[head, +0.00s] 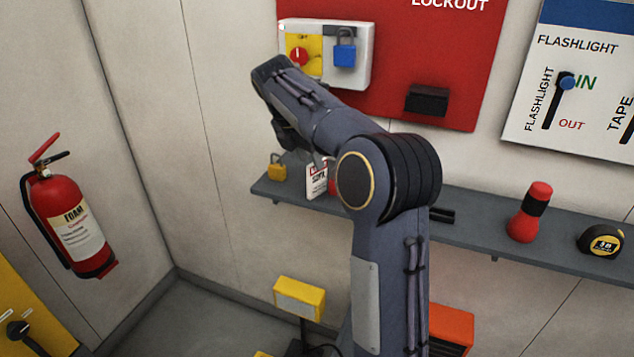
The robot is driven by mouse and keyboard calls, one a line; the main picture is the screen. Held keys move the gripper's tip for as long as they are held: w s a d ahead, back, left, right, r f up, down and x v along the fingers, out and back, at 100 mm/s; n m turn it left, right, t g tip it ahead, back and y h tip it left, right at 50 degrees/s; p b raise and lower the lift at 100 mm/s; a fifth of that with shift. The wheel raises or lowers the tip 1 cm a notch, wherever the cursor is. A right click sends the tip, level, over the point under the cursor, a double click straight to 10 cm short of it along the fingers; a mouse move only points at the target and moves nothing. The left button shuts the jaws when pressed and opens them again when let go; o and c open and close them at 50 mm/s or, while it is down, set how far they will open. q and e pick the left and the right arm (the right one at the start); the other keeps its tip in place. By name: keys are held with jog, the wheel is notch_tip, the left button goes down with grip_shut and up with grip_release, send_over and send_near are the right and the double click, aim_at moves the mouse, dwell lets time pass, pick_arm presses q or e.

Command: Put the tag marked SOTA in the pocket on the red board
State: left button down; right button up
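A white tag (316,181) with a red top and dark lettering stands at the shelf, left of my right arm's elbow. Its lettering is too small to read surely as SOTA. The red board (440,55) on the back wall reads LOCKOUT. A black pocket (427,100) sits at its lower right and looks empty. My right gripper (287,136) is mostly hidden by my own wrist, above and left of the tag. Its fingers do not show clearly, so I cannot tell whether it is open or touches anything. My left gripper is out of view.
The grey shelf (480,232) holds a yellow padlock (277,170), a red flashlight (530,212) and a tape measure (601,241). A switch box (360,60) with a blue padlock (345,50) is on the board. A fire extinguisher (70,220) hangs left. A yellow box (299,298) stands below.

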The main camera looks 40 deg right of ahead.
aim_at(317, 195)
jog(key=x, duration=0.4)
jog(key=shift+s+b, duration=0.35)
jog(key=shift+w+d+f, duration=0.1)
jog(key=shift+d+f, duration=0.1)
jog(key=shift+f, duration=0.3)
grip_shut()
